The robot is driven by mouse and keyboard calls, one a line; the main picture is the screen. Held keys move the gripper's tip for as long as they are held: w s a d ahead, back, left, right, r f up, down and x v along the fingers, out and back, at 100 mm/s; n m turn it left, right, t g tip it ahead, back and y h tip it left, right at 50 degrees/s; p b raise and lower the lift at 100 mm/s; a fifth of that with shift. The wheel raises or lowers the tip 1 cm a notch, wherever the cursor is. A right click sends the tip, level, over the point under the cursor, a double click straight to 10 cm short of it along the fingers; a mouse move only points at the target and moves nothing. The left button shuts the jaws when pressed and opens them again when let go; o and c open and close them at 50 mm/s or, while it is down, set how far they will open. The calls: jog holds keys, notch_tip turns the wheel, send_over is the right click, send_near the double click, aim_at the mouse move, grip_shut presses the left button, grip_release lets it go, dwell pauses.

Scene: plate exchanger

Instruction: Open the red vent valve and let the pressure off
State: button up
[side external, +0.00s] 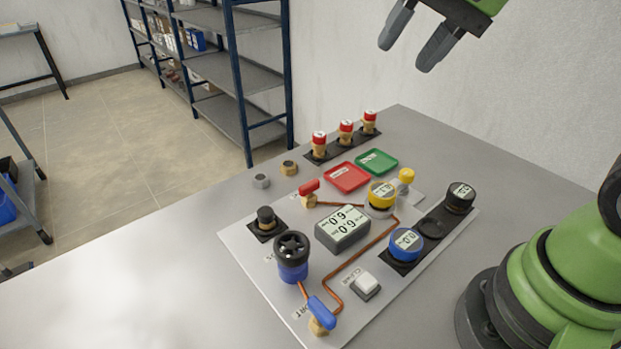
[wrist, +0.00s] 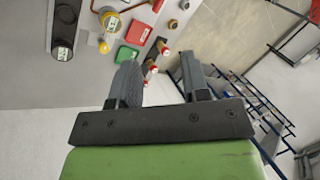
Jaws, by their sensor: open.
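The red vent valve (side external: 309,187) is a small red lever on a brass body, at the far left part of the grey panel in the side external view. A copper pipe (side external: 345,204) runs from it toward a yellow-banded gauge (side external: 382,194). A grey display box (side external: 342,227) between the pipes reads what looks like 6.0 on two lines. A blue lever valve (side external: 321,313) is at the panel's near end. My gripper (side external: 407,50) is open and empty, high above the back of the table, well away from the valve. The wrist view also shows its two fingers (wrist: 160,78) apart.
Red-capped brass fittings (side external: 345,133) stand in a row at the back. A red tray (side external: 347,177) and a green tray (side external: 376,162) lie before them. A black-knobbed blue part (side external: 292,257) stands upright near the panel's left edge. The table's left side is clear.

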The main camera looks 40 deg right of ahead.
jog(key=w+f+m+g+y, duration=0.1)
jog(key=w+f+m+g, duration=0.3)
jog(key=w+f, duration=0.6)
jog(key=m, duration=0.5)
send_near(310, 183)
jog(key=shift+y, duration=0.4)
jog(key=x, duration=0.9)
jog(key=shift+d+f, duration=0.25)
grip_shut()
